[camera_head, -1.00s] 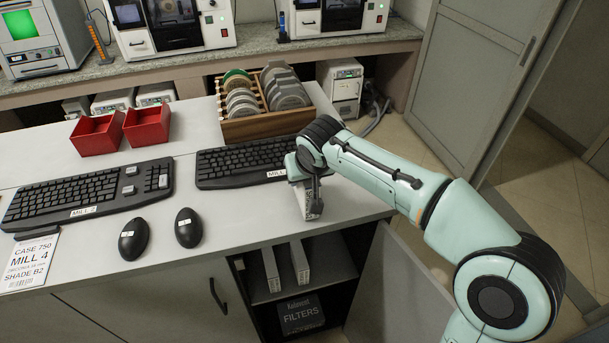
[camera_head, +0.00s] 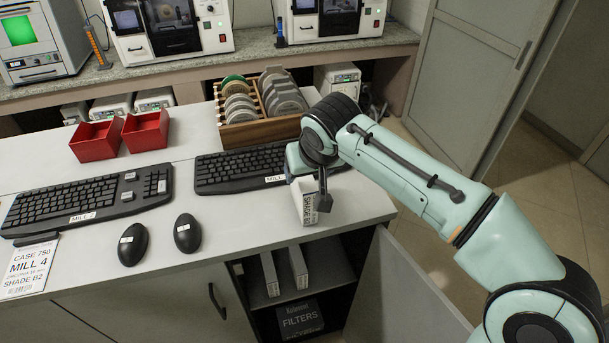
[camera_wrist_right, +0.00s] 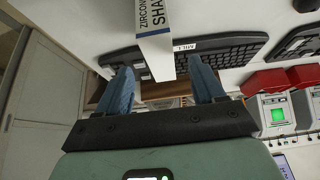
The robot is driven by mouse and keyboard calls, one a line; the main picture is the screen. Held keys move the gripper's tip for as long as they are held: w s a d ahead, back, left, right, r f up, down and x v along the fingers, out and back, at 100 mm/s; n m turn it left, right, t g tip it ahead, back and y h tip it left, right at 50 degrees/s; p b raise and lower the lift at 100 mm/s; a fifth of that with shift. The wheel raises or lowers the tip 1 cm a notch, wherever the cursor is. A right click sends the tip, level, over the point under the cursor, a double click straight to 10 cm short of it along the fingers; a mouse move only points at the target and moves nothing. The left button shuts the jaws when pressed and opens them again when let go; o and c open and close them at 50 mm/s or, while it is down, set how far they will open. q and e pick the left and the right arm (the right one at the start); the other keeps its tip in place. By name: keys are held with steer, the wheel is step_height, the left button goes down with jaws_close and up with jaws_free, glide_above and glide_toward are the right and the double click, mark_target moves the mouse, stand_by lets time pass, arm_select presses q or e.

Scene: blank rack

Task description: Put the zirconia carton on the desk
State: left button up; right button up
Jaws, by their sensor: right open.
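The white zirconia carton (camera_head: 305,206) stands on the desk (camera_head: 245,222), close to its front right edge, with its printed SHADE label showing. My right gripper (camera_head: 316,192) is at the carton, with one dark finger visible beside its right side. In the right wrist view, the blue fingers of the right gripper (camera_wrist_right: 161,68) are spread, and the carton (camera_wrist_right: 155,38) lies ahead between their tips, with a gap on each side. Part of the carton is hidden by my wrist in the head view. My left gripper is not in view.
A keyboard (camera_head: 245,167) lies just behind the carton, and a wooden disc rack (camera_head: 262,131) stands behind that. Two mice and red bins are to the left. Below, an open cabinet holds more cartons (camera_head: 299,268) and a FILTERS box (camera_head: 300,318).

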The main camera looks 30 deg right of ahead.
steer(key=shift+v, duration=1.8)
